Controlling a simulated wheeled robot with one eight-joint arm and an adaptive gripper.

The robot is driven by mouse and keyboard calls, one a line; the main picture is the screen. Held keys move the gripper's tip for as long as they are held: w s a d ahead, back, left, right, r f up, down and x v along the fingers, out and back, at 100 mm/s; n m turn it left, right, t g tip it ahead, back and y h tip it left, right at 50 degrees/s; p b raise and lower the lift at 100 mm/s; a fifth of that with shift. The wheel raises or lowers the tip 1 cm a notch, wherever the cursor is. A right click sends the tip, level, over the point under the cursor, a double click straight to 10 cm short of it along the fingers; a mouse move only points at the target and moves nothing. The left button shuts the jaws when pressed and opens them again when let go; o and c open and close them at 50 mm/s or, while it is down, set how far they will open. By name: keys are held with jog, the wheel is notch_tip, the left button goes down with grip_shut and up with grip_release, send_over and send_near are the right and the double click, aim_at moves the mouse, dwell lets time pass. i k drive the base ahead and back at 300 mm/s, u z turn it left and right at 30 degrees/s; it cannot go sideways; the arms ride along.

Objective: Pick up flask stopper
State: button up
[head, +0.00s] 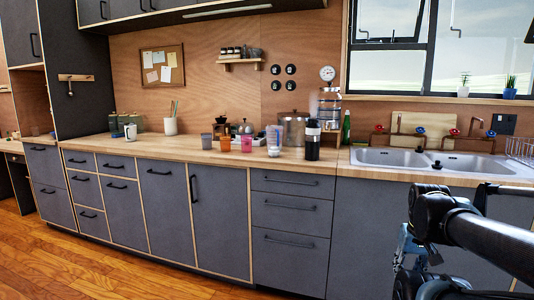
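I cannot make out a separate flask stopper for certain. A dark bottle or flask (312,146) with a pale band and a dark top (313,123) stands upright on the wooden counter (230,156), left of the sink. Two small black knob-like pieces (437,164) show at the sink, too small to identify. My arm reaches in from the right edge, in front of the cabinets below the sink. My gripper (404,262) appears low at the right, partly hidden by the arm and cut by the bottom edge. Whether it is open is unclear. It is well apart from the flask.
Several cups stand left of the flask, including an orange one (246,144). A metal pot (293,128) and a glass dispenser (329,106) stand behind. The double sink (385,157) is at the right. The wooden floor (100,270) is clear at the left.

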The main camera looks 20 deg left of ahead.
aim_at(274, 152)
jog(key=u, duration=0.35)
jog(key=i, duration=1.05)
jog(key=u, duration=0.3)
